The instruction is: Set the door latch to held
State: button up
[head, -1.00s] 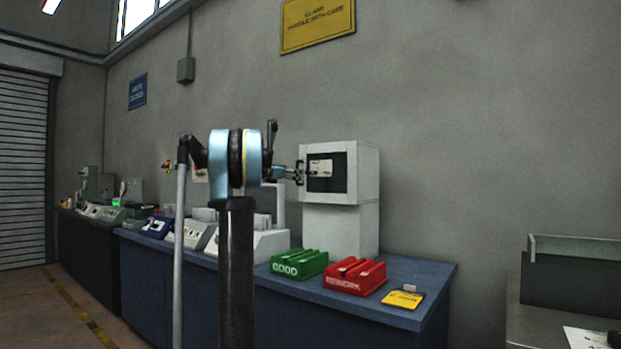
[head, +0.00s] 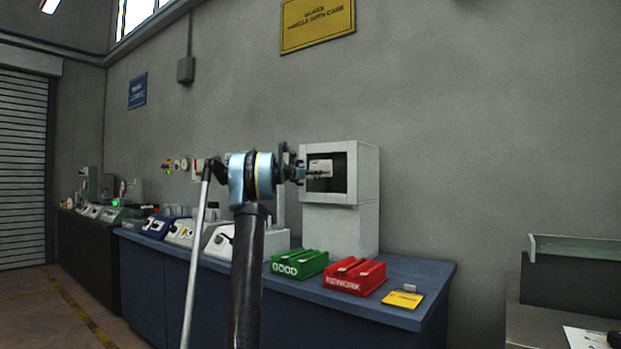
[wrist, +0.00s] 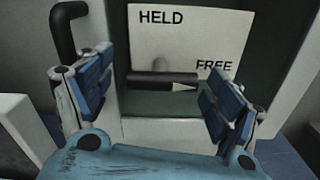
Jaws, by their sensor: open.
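The door latch is a dark lever (wrist: 162,78) in the wrist view. It lies about level, its right end just below the word FREE on a pale label plate (wrist: 185,40). HELD is printed at the plate's upper left. My gripper (wrist: 160,82) is open, its blue-padded fingers left and right of the lever with gaps visible. In the head view my gripper (head: 303,172) is at the opening of the white cabinet (head: 366,175), and the lever is too small to make out.
A black curved handle (wrist: 64,30) stands close to my left finger in the wrist view. The green GOOD tray (head: 299,264), red REWORK tray (head: 355,278) and a yellow card (head: 403,299) lie on the blue bench (head: 420,275) below.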

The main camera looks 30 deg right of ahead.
jog(key=shift+w+d, duration=0.3)
jog(key=shift+d, duration=0.35)
jog(key=c, duration=1)
jog(key=shift+c, duration=0.2)
